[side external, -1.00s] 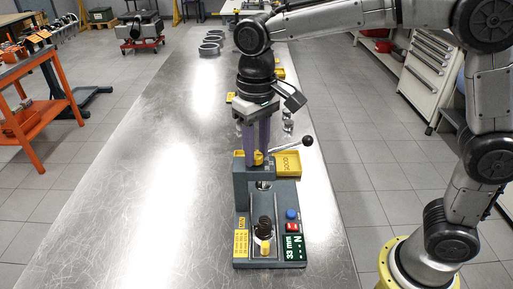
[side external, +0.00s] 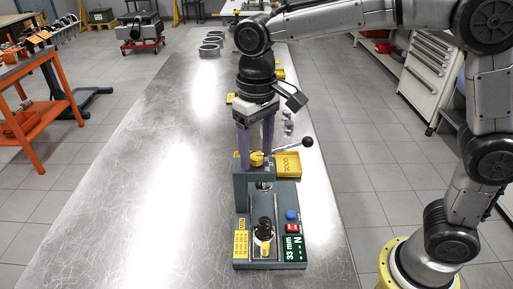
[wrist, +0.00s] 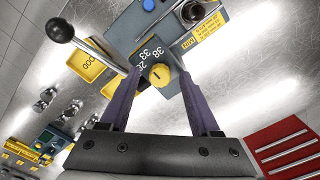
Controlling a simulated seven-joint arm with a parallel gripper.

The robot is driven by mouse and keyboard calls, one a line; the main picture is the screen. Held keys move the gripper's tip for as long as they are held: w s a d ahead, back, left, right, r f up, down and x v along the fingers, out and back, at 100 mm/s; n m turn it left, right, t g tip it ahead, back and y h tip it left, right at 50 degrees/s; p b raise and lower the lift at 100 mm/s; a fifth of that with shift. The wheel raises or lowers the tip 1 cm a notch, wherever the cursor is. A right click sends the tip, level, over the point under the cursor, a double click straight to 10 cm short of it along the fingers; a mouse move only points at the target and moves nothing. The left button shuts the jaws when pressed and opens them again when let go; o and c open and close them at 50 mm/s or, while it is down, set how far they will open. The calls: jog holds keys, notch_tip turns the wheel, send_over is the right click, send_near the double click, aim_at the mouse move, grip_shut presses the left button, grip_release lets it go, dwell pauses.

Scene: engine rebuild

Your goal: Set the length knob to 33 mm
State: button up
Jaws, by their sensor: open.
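The yellow length knob (wrist: 160,76) sits on top of the grey tester's column, beside a dial with the marks 38, 33 and 28. It also shows in the side external view (side external: 256,159). The green display (side external: 293,248) reads 33 mm, with dashes and N below. My gripper (wrist: 160,73) is open, its purple fingers on either side of the knob with gaps visible in the wrist view. In the side external view my gripper (side external: 256,163) points straight down over the column. The knob's pointer is hard to read.
A lever with a black ball (side external: 307,142) sticks out right of the column. The table left is clear.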

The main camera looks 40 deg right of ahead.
aim_at(259, 154)
notch_tip(259, 154, up, 14)
dwell(0.6)
jog(key=shift+f, duration=0.1)
jog(key=s+d+m+t, duration=0.2)
jog(key=s+d+t, duration=0.1)
jog(key=s+d, duration=0.9)
jog(key=s+d+f+n+t, duration=0.1)
jog(key=s+f, duration=0.2)
jog(key=f, duration=0.3)
jog(key=s+d+f+n+t, duration=0.1)
jog(key=s+f, duration=0.3)
jog(key=f, duration=0.3)
jog(key=shift+s+f+t, duration=0.2)
jog(key=shift+f+t, duration=0.05)
jog(key=shift+t, duration=0.05)
